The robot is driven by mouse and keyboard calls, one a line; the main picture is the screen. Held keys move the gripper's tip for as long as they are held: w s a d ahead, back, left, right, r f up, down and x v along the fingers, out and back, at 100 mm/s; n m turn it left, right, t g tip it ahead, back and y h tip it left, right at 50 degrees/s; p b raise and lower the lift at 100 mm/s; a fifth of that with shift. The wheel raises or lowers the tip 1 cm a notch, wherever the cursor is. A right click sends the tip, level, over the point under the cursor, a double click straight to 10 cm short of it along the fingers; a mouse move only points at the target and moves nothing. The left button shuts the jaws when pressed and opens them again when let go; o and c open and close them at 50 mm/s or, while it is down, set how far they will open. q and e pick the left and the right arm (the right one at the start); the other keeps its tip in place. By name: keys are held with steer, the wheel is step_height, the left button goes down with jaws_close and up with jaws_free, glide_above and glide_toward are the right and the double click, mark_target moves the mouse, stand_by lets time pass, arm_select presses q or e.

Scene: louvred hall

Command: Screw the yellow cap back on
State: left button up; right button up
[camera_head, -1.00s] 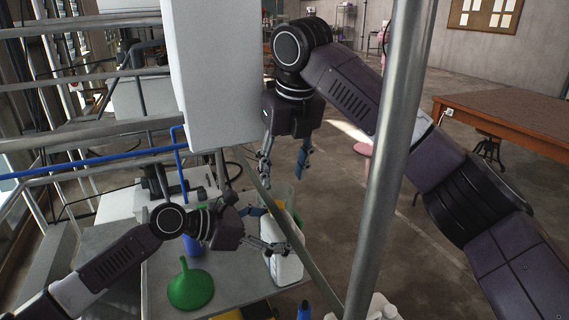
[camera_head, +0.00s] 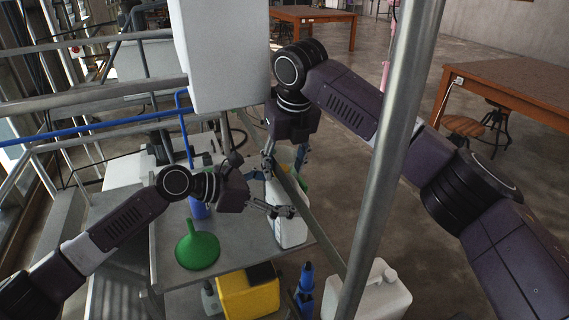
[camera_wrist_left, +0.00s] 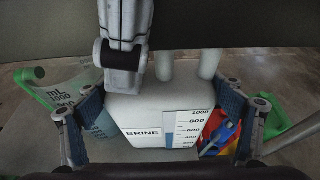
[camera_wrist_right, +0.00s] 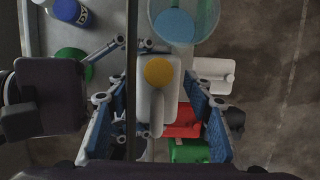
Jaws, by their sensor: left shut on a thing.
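The white jug, labelled BRINE, stands on the grey bench in the head view (camera_head: 292,234). My left gripper (camera_head: 276,194) is shut on its body, with one finger on each side in the left wrist view. The yellow cap (camera_wrist_right: 158,72) shows at the jug's top in the right wrist view; I cannot tell how tightly it sits. My right gripper (camera_head: 285,166) is above the jug, pointing down. Its blue-padded fingers are wide apart and empty, with the cap between or just beyond them. A rail partly hides the jug.
A slanted metal rail (camera_head: 310,222) crosses close by the grippers, and a thick grey pole (camera_head: 385,170) stands in front of the right arm. A green funnel (camera_head: 198,250) is on the bench. A yellow container (camera_head: 246,297) and white canister (camera_head: 370,297) are lower in front.

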jaws_close()
steer(key=shift+a+m+h, duration=0.1)
steer(key=shift+m+h, duration=0.4)
steer(key=shift+m, duration=1.2)
jaws_free()
steer(key=shift+a+r, duration=0.1)
steer(key=shift+r, duration=0.15)
steer(key=v, duration=0.4)
steer(key=shift+w+r, duration=0.2)
steer(key=shift+w, duration=0.2)
